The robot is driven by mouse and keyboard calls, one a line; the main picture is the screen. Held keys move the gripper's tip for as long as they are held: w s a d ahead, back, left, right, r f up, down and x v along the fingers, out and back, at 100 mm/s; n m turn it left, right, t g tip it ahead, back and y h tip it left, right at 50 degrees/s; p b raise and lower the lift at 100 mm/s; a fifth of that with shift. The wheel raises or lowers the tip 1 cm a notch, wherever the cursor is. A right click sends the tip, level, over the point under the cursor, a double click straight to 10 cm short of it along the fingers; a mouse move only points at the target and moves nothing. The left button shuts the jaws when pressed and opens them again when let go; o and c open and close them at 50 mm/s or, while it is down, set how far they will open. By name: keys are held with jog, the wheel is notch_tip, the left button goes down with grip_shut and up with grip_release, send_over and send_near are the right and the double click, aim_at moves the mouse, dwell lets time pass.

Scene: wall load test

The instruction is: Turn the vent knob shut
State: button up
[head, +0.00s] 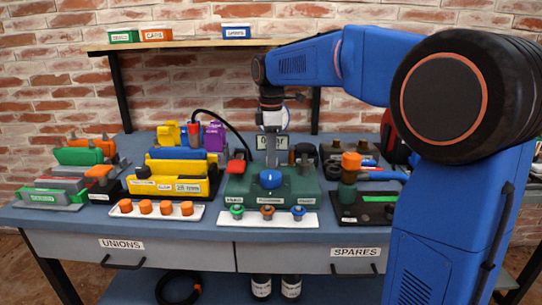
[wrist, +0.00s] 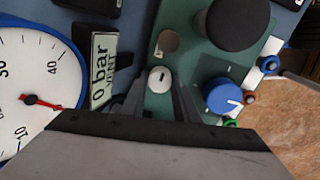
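A green block (head: 240,190) stands mid-bench with a blue knob (head: 270,179) on its front. In the wrist view the blue knob (wrist: 222,95) has a white mark and sits right of my gripper (wrist: 160,98). A small white slotted knob (wrist: 160,79) lies between my fingertips, near a sign (wrist: 104,70) reading "0 bar VENT"; I take it as the vent knob. My fingers look open, one either side of it; contact cannot be told. In the head view my gripper (head: 271,158) points down behind the blue knob and hides the white knob.
A gauge (wrist: 38,85) with a red needle is left of my gripper. A large dark round knob (wrist: 238,22) stands close on the right. A white strip (head: 268,219) with several small coloured knobs lies in front. Yellow blocks (head: 170,187) stand left, a dark tray (head: 362,217) right.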

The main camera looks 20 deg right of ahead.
jog(key=c, duration=0.3)
jog(key=shift+c, duration=0.2)
jog(key=m, duration=0.3)
jog(key=shift+m, duration=0.4)
jog(key=m, duration=0.4)
jog(key=shift+w+m, duration=0.1)
jog(key=shift+m, duration=0.2)
jog(key=m, duration=0.4)
jog(key=shift+d, duration=0.1)
jog(key=shift+m, duration=2.5)
jog(key=o, duration=1.1)
jog(key=shift+c, duration=0.2)
